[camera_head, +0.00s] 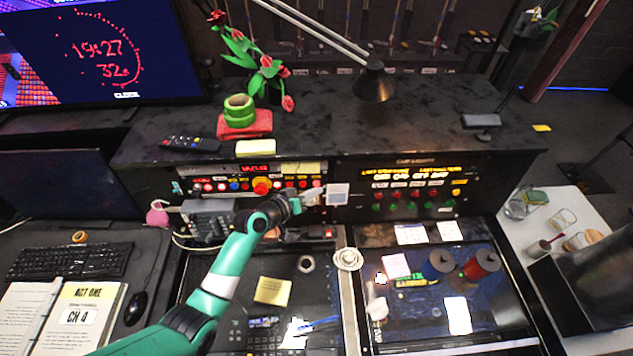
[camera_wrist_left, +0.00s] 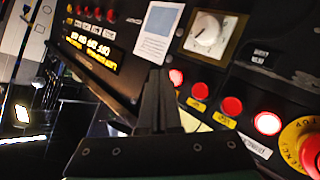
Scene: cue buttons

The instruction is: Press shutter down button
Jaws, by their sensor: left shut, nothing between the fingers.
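The left control panel (camera_head: 219,186) carries a row of red, blue and white buttons and a large red emergency stop (camera_head: 261,186) in a yellow ring. The left wrist view shows several red buttons (camera_wrist_left: 232,105) close up beside the emergency stop (camera_wrist_left: 310,152); their small labels are too blurred to tell which is shutter down. My left gripper (camera_head: 313,197) is at the right end of this row, in front of the panel. In the wrist view its shut, empty fingers (camera_wrist_left: 157,98) point toward the panel near the end red button (camera_wrist_left: 177,78). Contact cannot be told. My right gripper is not in view.
The right panel (camera_head: 410,190) has red and green buttons. A desk lamp (camera_head: 374,82) and red flowers (camera_head: 265,65) stand above. Spools (camera_head: 481,265) and notes lie on the desk.

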